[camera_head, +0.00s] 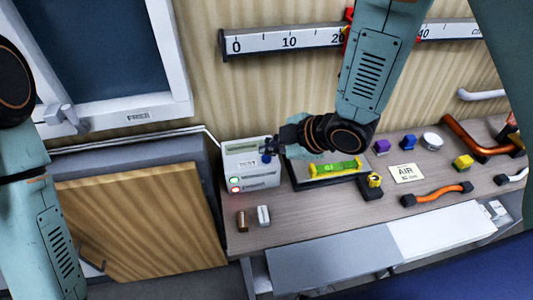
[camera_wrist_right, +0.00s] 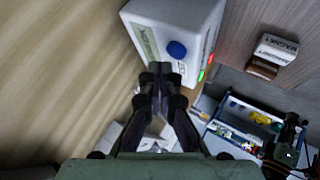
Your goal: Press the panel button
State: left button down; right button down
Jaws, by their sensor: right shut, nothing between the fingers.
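The panel is a white box (camera_head: 252,178) at the left end of the counter, with a small display and a green and a red light on its front. Its round blue button (camera_head: 266,158) shows just beside my right fingertips. My right gripper (camera_head: 272,146) is shut and empty, reaching in from the right. In the right wrist view, the white box (camera_wrist_right: 150,14) is at the top and the blue button (camera_wrist_right: 177,49) sits a little beyond the shut fingertips (camera_wrist_right: 160,68). Contact with the button cannot be told. My left gripper is out of view.
A dark tray with a yellow-green level (camera_head: 335,168) lies right of the panel.

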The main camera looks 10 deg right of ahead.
aim_at(269, 159)
notch_tip(269, 159, up, 5)
jog(key=p, duration=0.4)
jog(key=shift+p, duration=0.4)
dwell(0.8)
